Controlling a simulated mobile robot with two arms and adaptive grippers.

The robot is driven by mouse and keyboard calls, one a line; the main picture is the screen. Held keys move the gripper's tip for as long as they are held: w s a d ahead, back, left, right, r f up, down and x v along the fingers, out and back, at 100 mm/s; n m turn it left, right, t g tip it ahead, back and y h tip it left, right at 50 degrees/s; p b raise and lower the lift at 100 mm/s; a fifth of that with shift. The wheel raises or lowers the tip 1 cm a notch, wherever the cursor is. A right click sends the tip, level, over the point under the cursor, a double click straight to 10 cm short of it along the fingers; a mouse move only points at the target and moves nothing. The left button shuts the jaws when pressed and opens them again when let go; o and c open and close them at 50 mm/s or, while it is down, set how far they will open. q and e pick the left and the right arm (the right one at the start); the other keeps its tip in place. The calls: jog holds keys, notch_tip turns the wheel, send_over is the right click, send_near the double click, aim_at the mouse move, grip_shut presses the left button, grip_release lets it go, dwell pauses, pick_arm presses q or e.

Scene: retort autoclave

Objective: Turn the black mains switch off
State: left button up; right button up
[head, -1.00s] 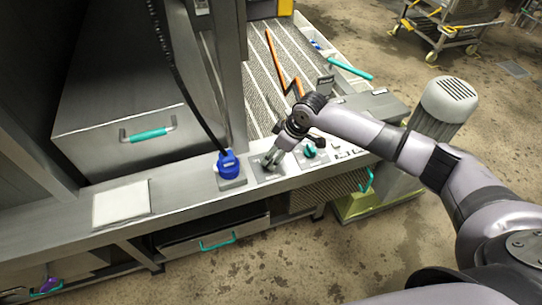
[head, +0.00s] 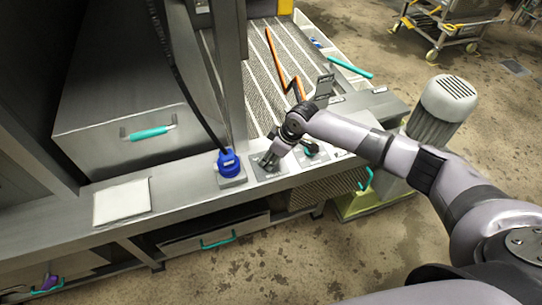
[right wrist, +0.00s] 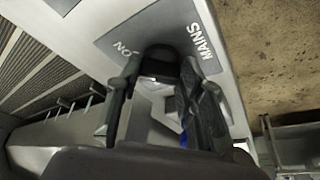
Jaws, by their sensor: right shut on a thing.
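The black mains switch (right wrist: 160,55) sits on a dark grey plate (right wrist: 150,22) lettered MAINS and ON in the right wrist view. My right gripper (right wrist: 160,72) is shut on the switch, with one finger on either side of it. In the head view my right gripper (head: 267,163) points down at the plate on the steel ledge. There the gripper hides the switch. The fingers cover much of it in the wrist view too, so I cannot tell which way it points. My left gripper is not in view.
A blue plug (head: 229,162) with a black cable stands just left of the switch plate. A green knob (head: 311,150) is just right of it, partly behind my gripper. A white pad (head: 122,202) lies on the ledge. A slatted conveyor (head: 268,75) lies behind.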

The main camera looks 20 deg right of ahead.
jog(key=c, duration=0.6)
jog(key=shift+o, duration=0.2)
jog(key=n+b, duration=0.3)
jog(key=shift+w+f+g+y, duration=0.15)
jog(key=shift+f+g+y, duration=0.05)
jog(key=shift+g+y, duration=0.2)
jog(key=n+g+b, duration=0.1)
jog(key=n+b, duration=0.1)
jog(key=n+g+b, duration=0.1)
jog(key=n+b, duration=0.1)
jog(key=n, duration=0.1)
jog(key=shift+w+n+y+b, duration=0.2)
jog(key=shift+n+y+b, duration=0.1)
jog(key=shift+b, duration=0.1)
jog(key=n+g+b, duration=0.2)
jog(key=n+b, duration=0.2)
jog(key=n, duration=0.1)
jog(key=shift+w+b, duration=0.2)
jog(key=shift+b, duration=0.2)
jog(key=shift+r+n+g+h+b, duration=0.15)
jog(key=shift+n+g+h+b, duration=0.25)
jog(key=shift+n+b, duration=0.55)
jog(key=shift+r+n+g+h+b, duration=0.1)
jog(key=shift+n+g+h+b, duration=0.3)
jog(key=shift+n, duration=0.85)
